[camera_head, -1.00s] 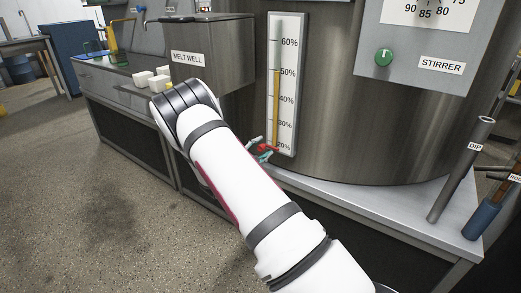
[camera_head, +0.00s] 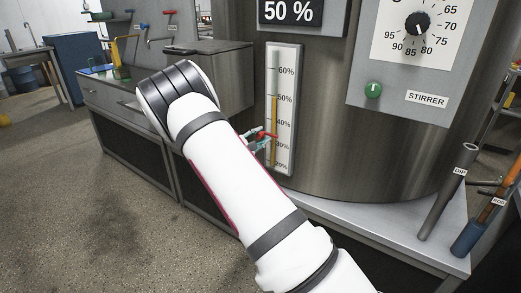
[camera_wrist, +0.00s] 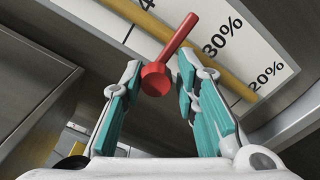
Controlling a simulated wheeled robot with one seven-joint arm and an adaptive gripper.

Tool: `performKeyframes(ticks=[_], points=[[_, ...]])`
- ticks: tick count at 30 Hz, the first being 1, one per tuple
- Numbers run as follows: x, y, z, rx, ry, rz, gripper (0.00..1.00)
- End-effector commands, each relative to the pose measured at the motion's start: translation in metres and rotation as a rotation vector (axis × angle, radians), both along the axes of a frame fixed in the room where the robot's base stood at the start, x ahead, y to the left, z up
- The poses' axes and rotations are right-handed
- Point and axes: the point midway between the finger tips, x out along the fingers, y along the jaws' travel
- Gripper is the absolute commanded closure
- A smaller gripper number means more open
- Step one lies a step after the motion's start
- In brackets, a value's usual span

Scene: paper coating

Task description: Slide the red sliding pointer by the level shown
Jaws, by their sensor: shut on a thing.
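The level gauge (camera_head: 294,75) is a white upright scale on the steel tank, with a yellow column reaching about the 50% mark. A display (camera_head: 289,12) above it reads "50 %". The red sliding pointer (camera_head: 269,134) is at the gauge, roughly between the 30% and 40% marks. My gripper (camera_head: 259,143) is shut on the pointer, partly hidden behind my arm. In the wrist view, the pointer's round red knob (camera_wrist: 156,80) sits between the teal-padded fingers of my gripper (camera_wrist: 160,76), and its red bar reaches across the scale.
The melt well box (camera_head: 222,72) stands left of the gauge. A stirrer panel (camera_head: 410,60) with a dial and green button is on the right. The DIP tube (camera_head: 447,190) and a blue holder (camera_head: 470,238) stand at the bench's right end.

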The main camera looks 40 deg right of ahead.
Motion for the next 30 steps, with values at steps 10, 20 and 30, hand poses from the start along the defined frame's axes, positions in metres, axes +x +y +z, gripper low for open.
performKeyframes(ticks=[10, 20, 30], points=[[0.001, 0.002, 0.119, -0.002, -0.001, 0.007, 1.0], [0.002, 0.003, 0.172, -0.003, 0.001, 0.007, 1.0], [0.003, 0.003, 0.179, -0.001, 0.005, 0.008, 1.0]])
